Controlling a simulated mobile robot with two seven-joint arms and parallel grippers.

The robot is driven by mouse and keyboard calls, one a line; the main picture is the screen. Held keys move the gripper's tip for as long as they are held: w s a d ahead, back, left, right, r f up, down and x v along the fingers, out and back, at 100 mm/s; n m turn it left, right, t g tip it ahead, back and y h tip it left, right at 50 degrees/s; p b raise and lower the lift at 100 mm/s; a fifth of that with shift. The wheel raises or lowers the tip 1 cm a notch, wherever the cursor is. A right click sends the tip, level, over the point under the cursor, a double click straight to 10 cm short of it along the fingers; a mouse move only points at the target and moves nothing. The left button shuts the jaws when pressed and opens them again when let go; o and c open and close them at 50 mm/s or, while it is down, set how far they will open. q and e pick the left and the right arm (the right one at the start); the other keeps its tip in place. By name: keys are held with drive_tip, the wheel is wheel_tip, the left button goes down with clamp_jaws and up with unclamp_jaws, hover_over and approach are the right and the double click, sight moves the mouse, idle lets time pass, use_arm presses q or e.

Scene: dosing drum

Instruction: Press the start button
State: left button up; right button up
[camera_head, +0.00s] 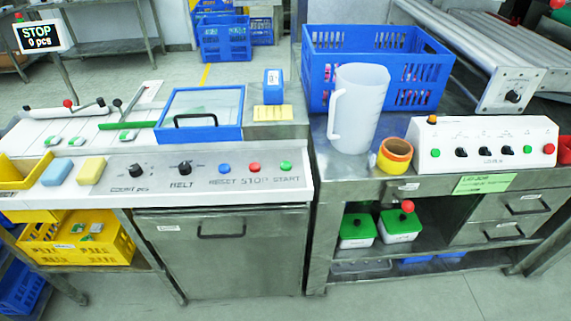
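The green start button (286,166) is at the right end of the front panel (150,195) of the left machine, above the label START. The red stop button (254,168) and the blue reset button (224,169) sit to its left. Two black knobs, the count knob (135,169) and the belt knob (184,167), are farther left. The display (42,36) at the upper left reads STOP, 0 pcs. Neither of my grippers is in this view. Nothing covers the start button.
A white jug (358,108) and a yellow-orange tape roll (394,156) stand on the right bench. A control box (482,140) there has its own green and red buttons. A blue crate (420,65) stands behind. A blue-framed lid (200,110) lies behind the panel. Space before the start button is clear.

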clamp_jaws()
idle(0.9)
